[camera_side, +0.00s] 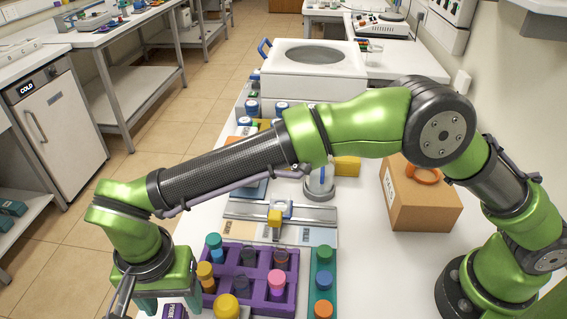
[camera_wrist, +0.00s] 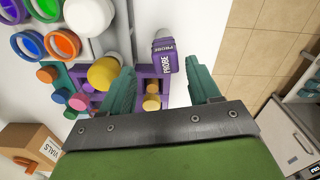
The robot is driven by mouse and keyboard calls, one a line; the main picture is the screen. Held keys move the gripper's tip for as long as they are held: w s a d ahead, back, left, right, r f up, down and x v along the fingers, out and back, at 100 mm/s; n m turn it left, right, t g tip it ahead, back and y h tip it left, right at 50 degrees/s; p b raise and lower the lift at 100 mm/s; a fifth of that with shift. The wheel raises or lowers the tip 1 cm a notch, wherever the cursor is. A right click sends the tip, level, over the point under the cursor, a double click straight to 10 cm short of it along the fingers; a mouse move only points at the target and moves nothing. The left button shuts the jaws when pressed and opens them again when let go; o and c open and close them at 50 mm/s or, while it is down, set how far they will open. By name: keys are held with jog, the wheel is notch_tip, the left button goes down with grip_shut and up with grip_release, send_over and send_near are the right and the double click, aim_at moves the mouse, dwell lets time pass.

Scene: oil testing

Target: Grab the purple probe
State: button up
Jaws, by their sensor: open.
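The purple probe (camera_wrist: 165,58) has a dark purple block body with "PROBE" lettering and a grey round end. In the wrist view it lies ahead of my gripper (camera_wrist: 162,74), between the lines of the two teal fingers. The fingers are spread apart and hold nothing. I cannot tell from this view how far the probe is below the fingertips. In the side view my gripper (camera_side: 169,302) is low at the bottom left, and part of the probe (camera_side: 175,311) shows between its fingers at the picture's lower edge. The rest of the probe is cut off there.
A purple rack (camera_side: 232,281) with several capped vials stands just right of my gripper, with a yellow round-topped item (camera_side: 227,307) close by. A teal vial rack (camera_side: 313,268) is farther right. A cardboard box (camera_side: 425,200) and a white machine (camera_side: 310,85) stand farther off.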

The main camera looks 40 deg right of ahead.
aim_at(171, 311)
jog(key=shift+w+a+f, duration=0.1)
jog(key=shift+a+f, duration=0.1)
jog(key=shift+f, duration=1.2)
jog(key=shift+a+f, duration=0.15)
jog(key=shift+f, duration=1.2)
jog(key=shift+c, duration=0.4)
jog(key=c, duration=1)
jog(key=shift+r, duration=0.1)
